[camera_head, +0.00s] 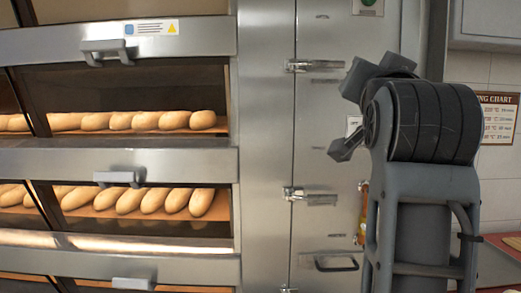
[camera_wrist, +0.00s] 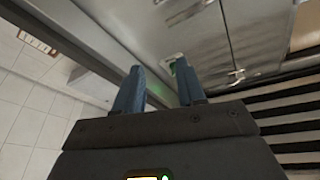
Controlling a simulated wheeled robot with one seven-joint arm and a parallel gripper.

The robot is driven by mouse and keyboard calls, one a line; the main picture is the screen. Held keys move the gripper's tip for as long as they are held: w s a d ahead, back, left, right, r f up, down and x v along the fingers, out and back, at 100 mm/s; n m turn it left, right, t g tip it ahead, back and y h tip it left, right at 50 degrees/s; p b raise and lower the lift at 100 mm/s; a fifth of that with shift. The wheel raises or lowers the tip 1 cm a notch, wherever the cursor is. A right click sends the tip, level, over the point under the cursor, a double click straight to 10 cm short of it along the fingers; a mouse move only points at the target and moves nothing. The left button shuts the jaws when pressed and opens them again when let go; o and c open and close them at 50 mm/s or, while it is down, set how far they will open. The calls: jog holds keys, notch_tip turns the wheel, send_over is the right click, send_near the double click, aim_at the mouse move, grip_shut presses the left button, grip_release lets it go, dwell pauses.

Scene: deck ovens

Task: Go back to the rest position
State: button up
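In the head view my arm is raised on the right side of the picture, in front of the steel cabinet and wall. Its upper end is bent over, and dark parts of the wrist end stick out to the left, clear of the oven. In the wrist view my gripper (camera_wrist: 158,68) shows two blue-grey fingers standing apart, with nothing held between them. The view between and beyond the fingers is of steel panels and wall.
The deck oven's upper door (camera_head: 155,38) is at the left. Below it, loaves (camera_head: 120,121) lie on an upper deck and more loaves (camera_head: 153,200) on a lower one. A steel cabinet door (camera_head: 330,120) stands beside it. A chart (camera_head: 499,118) hangs on the tiled wall.

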jog(key=s+f+n+y, duration=0.3)
jog(key=f+n, duration=0.2)
jog(key=f, duration=1.4)
jog(key=s+d+f+n+g+y, duration=0.1)
jog(key=s+d+f+n, duration=0.1)
jog(key=s+f, duration=0.55)
jog(key=s+d+f+n+g+y, duration=0.1)
jog(key=s+f, duration=0.4)
jog(key=f, duration=0.5)
jog(key=s+d+f+g, duration=0.1)
jog(key=s+f, duration=0.3)
jog(key=s, duration=0.3)
jog(key=s+f+g, duration=0.1)
jog(key=s+f, duration=0.2)
jog(key=s, duration=0.5)
jog(key=s+g, duration=0.1)
jog(key=s, duration=1.5)
jog(key=shift+s+d+f+m+g, duration=0.15)
jog(key=shift+s+f+m+g, duration=0.15)
jog(key=shift+g, duration=0.1)
